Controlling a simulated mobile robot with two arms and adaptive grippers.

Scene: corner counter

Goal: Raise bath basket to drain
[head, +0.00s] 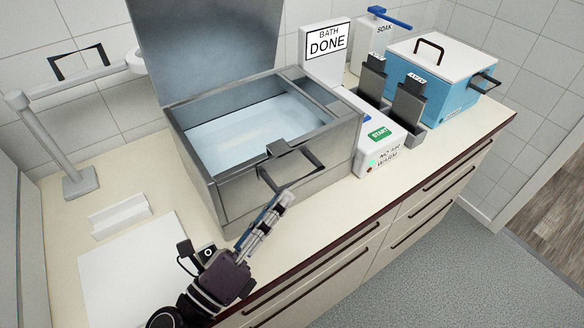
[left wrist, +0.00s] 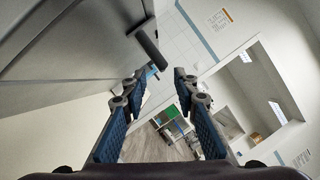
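The steel bath (head: 205,190) stands on the counter with its lid (head: 205,45) raised. Pale blue liquid or floor (head: 250,125) shows inside; I cannot make out a separate basket clearly. A black U-shaped handle (head: 312,160) sticks out from the bath's front rim. My left gripper (head: 284,199) is just below and in front of this handle. In the left wrist view, its two fingers (left wrist: 157,80) are apart with nothing between them, and a dark bar (left wrist: 150,48), apparently the handle, lies above the left finger. My right gripper is not in view.
A sign (head: 327,41) reads "BATH DONE". Right of the bath are a control box (head: 378,135) with a green START label, dark-handled holders (head: 405,105) and a blue lidded box (head: 455,100). A grey post (head: 48,145) and white mat (head: 135,265) are at left.

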